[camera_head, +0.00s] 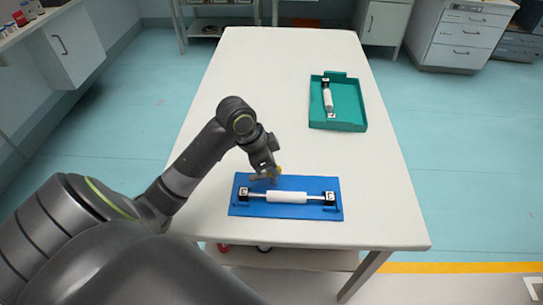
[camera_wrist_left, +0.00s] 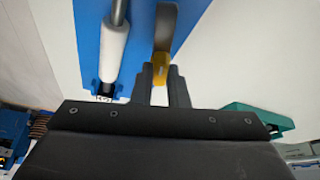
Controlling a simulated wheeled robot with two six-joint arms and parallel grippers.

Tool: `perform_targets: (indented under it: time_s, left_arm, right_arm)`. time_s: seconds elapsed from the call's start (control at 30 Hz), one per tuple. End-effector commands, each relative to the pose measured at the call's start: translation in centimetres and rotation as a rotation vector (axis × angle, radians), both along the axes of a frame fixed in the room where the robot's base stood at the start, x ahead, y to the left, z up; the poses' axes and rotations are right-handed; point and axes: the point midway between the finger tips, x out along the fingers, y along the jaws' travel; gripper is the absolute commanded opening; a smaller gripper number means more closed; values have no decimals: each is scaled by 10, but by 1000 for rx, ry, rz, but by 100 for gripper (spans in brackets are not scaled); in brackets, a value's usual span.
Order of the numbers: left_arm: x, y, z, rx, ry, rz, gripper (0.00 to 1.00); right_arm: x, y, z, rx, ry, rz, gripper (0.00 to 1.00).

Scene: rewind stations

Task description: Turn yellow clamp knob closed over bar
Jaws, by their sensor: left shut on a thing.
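A blue base (camera_head: 240,208) lies near the front of the white table. On it a metal bar (camera_head: 313,198) carrying a white roll (camera_head: 287,197) spans two black end blocks (camera_head: 243,194). My left gripper (camera_head: 270,174) reaches down at the back edge of the base, behind the bar. It is shut on the yellow clamp knob (camera_wrist_left: 160,72), which shows between its fingertips in the left wrist view. A grey-brown curved piece (camera_wrist_left: 165,28) extends from the knob, beside the bar and roll (camera_wrist_left: 115,40), apart from them in that view. My right gripper is not in view.
A green tray (camera_head: 350,126) with another white roll (camera_head: 328,98) stands farther back at the right of the white table (camera_head: 290,55). The table's middle and far end are clear. Cabinets (camera_head: 465,40) stand beyond it.

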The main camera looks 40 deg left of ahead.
Motion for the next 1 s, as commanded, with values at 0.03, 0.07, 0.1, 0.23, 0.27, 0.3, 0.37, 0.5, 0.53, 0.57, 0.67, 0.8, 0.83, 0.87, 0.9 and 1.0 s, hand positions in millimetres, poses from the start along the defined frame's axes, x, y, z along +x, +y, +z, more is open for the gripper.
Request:
perform_targets:
  time_s: [0.03, 0.07, 0.1, 0.23, 0.27, 0.3, 0.37, 0.5, 0.53, 0.57, 0.67, 0.8, 0.83, 0.87, 0.9, 1.0]
  left_arm:
    - [-1, -2, 8, -5, 4, 46, 0]
    - [-2, -2, 8, -4, 4, 74, 0]
    - [-2, -2, 8, -4, 4, 113, 0]
    - [-2, -3, 9, -4, 4, 237, 0]
    - [-2, -3, 9, -5, 5, 265, 0]
    - [-2, -3, 9, -5, 4, 304, 0]
    - [-3, -4, 9, -4, 5, 361, 0]
    - [-3, -5, 9, -2, 5, 494, 0]
    - [-3, -5, 9, -3, 4, 523, 0]
    - [-3, -5, 9, -2, 6, 551, 0]
    - [-3, -6, 9, -2, 5, 645, 0]
    - [-3, -6, 9, -1, 5, 777, 0]
    - [-3, -6, 9, -1, 4, 807, 0]
    - [-3, -6, 8, -2, 4, 834, 0]
    - [-2, -7, 8, -2, 4, 871, 0]
    - [-2, -7, 7, -2, 3, 957, 0]
  right_arm:
    - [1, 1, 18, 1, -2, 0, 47]
    - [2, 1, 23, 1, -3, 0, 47]
    - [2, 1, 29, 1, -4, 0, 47]
    - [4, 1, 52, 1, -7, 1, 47]
    - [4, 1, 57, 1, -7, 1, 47]
    - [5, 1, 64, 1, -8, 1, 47]
    - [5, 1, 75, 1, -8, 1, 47]
    - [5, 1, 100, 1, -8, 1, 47]
    - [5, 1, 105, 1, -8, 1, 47]
    - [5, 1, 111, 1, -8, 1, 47]
    - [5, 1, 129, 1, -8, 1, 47]
    - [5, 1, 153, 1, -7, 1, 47]
    - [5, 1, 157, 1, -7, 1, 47]
    - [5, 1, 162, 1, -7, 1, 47]
    - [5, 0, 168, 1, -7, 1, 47]
    - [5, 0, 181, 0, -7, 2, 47]
